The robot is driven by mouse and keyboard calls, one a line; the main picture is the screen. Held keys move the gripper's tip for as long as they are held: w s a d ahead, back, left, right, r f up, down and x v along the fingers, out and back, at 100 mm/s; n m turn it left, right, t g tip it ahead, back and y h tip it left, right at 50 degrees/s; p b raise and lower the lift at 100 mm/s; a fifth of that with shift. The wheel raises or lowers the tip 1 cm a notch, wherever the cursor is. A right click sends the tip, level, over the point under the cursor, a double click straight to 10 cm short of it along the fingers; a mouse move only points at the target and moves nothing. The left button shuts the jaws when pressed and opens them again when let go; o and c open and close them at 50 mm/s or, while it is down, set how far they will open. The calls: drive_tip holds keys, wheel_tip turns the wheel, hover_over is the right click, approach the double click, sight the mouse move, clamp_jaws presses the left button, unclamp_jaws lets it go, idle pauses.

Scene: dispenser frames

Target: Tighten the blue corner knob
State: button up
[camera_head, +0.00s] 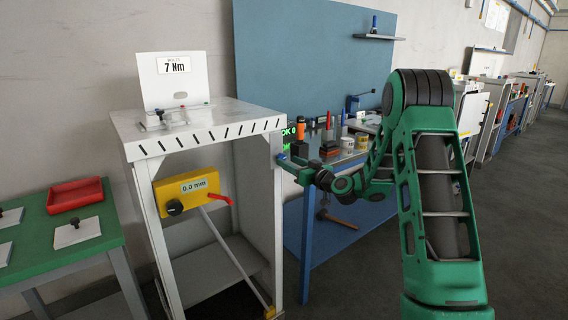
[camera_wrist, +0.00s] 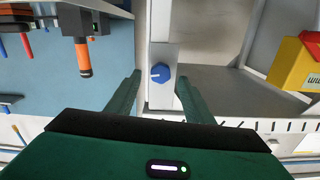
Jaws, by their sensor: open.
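The blue corner knob (camera_wrist: 160,73) sits on a light grey plate on the white frame's corner post, near the middle of the wrist view. A white mark shows on its face, pointing left. My gripper (camera_wrist: 159,80) is open, with one dark green finger on each side of the knob and a visible gap to both. I cannot tell whether the fingertips reach down to the knob's depth. In the head view my gripper (camera_head: 290,165) is at the right front post of the white frame (camera_head: 205,133), and the knob is mostly hidden there.
A yellow gauge box (camera_head: 187,190) reading 0.0 mm hangs on the frame with a red lever. A "7 Nm" sign (camera_head: 174,66) stands on top. A blue bench (camera_head: 330,215) with tools is to the right, and an orange-handled tool (camera_wrist: 83,58) hangs near my gripper. A green table (camera_head: 65,235) stands left.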

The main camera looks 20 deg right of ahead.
sight(283, 158)
drive_tip(key=shift+x, duration=1.7)
drive_tip(key=c, duration=1.1)
drive_tip(key=shift+o, duration=0.2)
